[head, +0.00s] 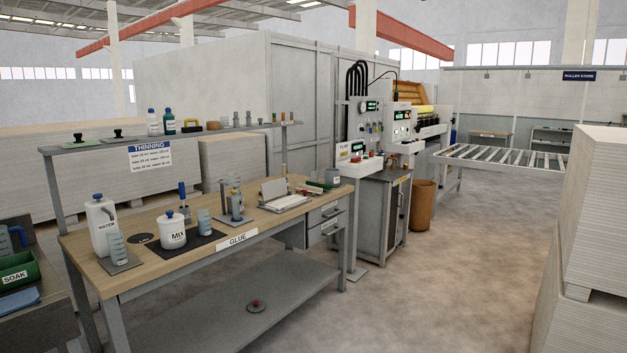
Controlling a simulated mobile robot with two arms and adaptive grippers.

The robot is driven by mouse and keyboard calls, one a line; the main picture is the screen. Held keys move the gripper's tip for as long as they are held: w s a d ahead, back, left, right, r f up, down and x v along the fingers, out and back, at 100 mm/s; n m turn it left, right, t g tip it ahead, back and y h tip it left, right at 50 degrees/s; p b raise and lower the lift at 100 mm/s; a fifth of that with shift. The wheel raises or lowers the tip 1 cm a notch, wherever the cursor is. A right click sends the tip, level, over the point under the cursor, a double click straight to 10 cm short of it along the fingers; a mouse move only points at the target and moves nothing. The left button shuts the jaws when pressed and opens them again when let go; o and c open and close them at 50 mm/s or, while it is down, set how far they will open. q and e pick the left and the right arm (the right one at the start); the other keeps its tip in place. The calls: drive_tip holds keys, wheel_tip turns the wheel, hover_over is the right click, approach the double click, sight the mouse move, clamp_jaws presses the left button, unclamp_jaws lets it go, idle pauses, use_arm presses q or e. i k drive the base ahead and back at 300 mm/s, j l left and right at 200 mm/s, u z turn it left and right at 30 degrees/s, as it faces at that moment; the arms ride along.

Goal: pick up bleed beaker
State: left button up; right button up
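No vessel carries a readable "bleed" label, so I cannot tell which one is the bleed beaker. A pale blue beaker with markings (117,247) stands on a grey mat at the left of the glue bench. A second blue beaker (204,221) stands on a dark mat beside the white MIX pot (172,231). A blue jug (6,240) is partly cut off at the left edge. Small items sit on the machine cabinet by the control panel (401,124), too small to make out. Neither of my grippers is in view.
A brown bin (422,205) stands by the cabinet. Stacked boards (600,220) fill the right. The floor (450,280) between is clear.

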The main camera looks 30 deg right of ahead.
sight(314, 174)
drive_tip(key=i+l+z, duration=0.75)
drive_tip(key=i, duration=0.2)
drive_tip(key=i+l+z, duration=0.15)
drive_tip(key=i+z, duration=0.25)
drive_tip(key=i, duration=0.15)
drive_tip(key=i+z, duration=0.4)
drive_tip(key=i, duration=0.15)
drive_tip(key=i+z, duration=0.15)
drive_tip(key=i, duration=0.8)
drive_tip(key=i+z, duration=0.2)
drive_tip(key=i, duration=0.75)
